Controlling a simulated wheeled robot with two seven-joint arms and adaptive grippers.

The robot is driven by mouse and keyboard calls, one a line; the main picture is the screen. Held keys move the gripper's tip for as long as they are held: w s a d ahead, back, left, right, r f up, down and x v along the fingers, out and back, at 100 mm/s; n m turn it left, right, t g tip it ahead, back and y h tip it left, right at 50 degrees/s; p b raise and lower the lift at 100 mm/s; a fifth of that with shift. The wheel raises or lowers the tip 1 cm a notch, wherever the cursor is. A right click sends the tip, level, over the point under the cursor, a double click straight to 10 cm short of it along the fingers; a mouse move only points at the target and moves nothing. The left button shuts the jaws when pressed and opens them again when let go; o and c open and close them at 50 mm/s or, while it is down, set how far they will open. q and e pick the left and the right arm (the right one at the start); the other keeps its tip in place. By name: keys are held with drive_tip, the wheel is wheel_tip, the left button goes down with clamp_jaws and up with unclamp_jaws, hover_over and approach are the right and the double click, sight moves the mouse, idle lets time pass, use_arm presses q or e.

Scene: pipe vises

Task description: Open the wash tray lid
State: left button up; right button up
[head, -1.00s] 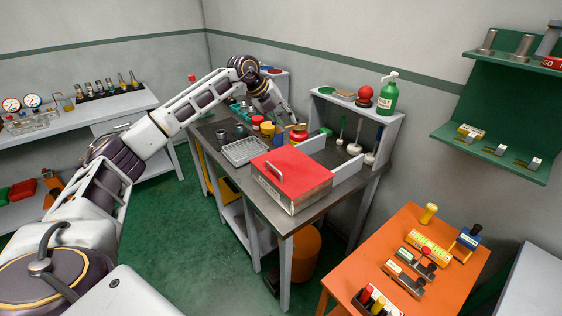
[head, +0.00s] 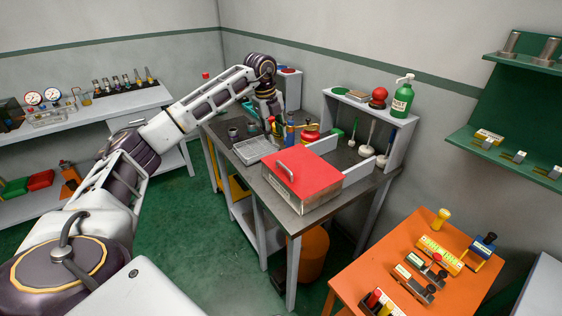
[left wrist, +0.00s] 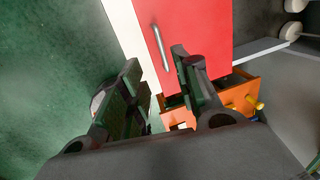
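The wash tray (head: 300,201) is a pale box on the dark-topped bench, and its red lid (head: 310,175) lies shut on it. A metal bar handle (head: 286,169) stands near the lid's left edge. In the left wrist view, the red lid (left wrist: 205,35) and handle (left wrist: 164,48) show beyond my fingers. My left gripper (head: 276,137) is behind the lid in the head view, pointing down. Its fingers (left wrist: 157,88) are apart and empty in the left wrist view. The handle appears between the finger lines, not touched. My right gripper is out of view.
A grey shallow tray (head: 253,150) sits left of the lid. Coloured containers stand behind it near my left gripper. A shelf with a green pump bottle (head: 402,97) stands at the back right. An orange table (head: 400,268) with small tools is at front right.

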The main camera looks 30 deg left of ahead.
use_arm(q)
approach(282, 164)
drive_tip(key=f, duration=0.2)
drive_tip(key=f+p, duration=0.1)
drive_tip(key=f, duration=0.1)
drive_tip(key=w+f, duration=0.1)
drive_tip(key=f, duration=0.1)
drive_tip(key=shift+d, duration=0.2)
drive_tip(key=shift+w+f+p, duration=0.15)
drive_tip(key=shift+f+p, duration=0.15)
drive_tip(key=shift+f, duration=0.65)
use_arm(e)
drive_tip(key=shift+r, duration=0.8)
use_arm(q)
drive_tip(key=c, duration=0.7)
clamp_jaws()
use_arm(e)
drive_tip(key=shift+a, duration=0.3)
